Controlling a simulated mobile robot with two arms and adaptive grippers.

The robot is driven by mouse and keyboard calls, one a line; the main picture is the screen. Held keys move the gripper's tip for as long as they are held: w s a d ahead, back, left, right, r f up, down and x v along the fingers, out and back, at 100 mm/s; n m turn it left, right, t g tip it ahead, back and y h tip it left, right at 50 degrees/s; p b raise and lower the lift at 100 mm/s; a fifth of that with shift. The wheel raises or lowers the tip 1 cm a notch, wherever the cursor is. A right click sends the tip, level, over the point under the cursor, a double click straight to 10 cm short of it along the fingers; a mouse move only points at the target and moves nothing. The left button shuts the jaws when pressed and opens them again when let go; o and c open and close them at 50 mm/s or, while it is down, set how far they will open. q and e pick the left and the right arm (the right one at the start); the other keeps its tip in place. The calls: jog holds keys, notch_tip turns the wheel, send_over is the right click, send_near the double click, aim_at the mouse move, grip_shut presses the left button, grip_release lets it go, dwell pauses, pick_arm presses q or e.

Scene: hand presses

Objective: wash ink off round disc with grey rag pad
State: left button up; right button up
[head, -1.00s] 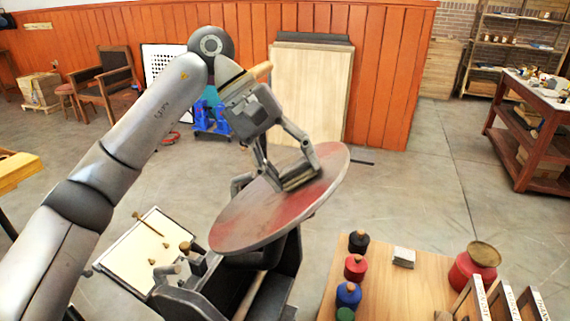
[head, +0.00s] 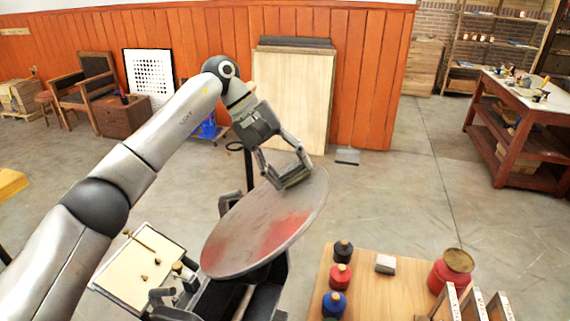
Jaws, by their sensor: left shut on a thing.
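The round disc (head: 250,238) sits tilted on top of a dark hand press. It is grey with red ink smears, strongest at its lower right and left; the upper part looks greyer. My left gripper (head: 290,178) is at the disc's upper right edge, shut on the grey rag pad (head: 297,181), which is mostly hidden by the fingers. The pad appears to be against the disc face. My right gripper is not in view.
A pale board (head: 140,265) with small tools lies left of the press (head: 262,300). Open floor lies behind.

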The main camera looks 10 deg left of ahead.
pick_arm(q)
jog(key=p+v, duration=0.4)
jog(key=v, duration=0.2)
jog(key=shift+a+r, duration=0.25)
jog(key=shift+r, duration=0.1)
jog(key=shift+w, duration=0.1)
